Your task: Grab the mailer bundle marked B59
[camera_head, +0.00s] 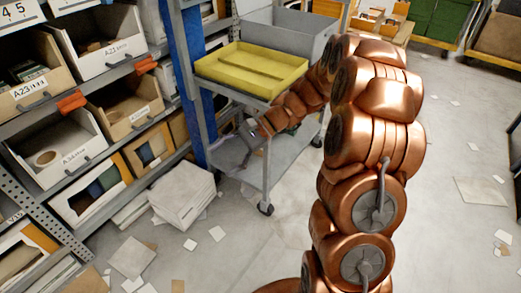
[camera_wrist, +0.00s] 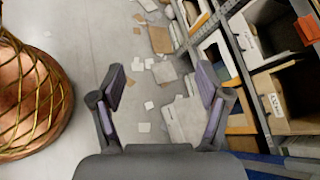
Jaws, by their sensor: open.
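I cannot read a B59 mark in either view. A pale stack (camera_head: 183,198), which may be a mailer bundle, lies on the floor beside the racks in the head view. A pale flat stack (camera_wrist: 183,118) also shows in the wrist view, partly behind the right finger; I cannot tell if it is the same one. My gripper (camera_wrist: 161,88) is open, with its fingers wide apart and nothing between them. In the head view my gripper (camera_head: 236,148) hangs by the cart, above and to the right of the floor stack, apart from it.
A grey cart (camera_head: 285,157) with a yellow tray (camera_head: 250,70) and a grey bin (camera_head: 300,42) stands beside my arm. Racks of labelled bins (camera_head: 60,147) line the left. Loose sheets (camera_head: 130,256) litter the floor. Open floor lies at right.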

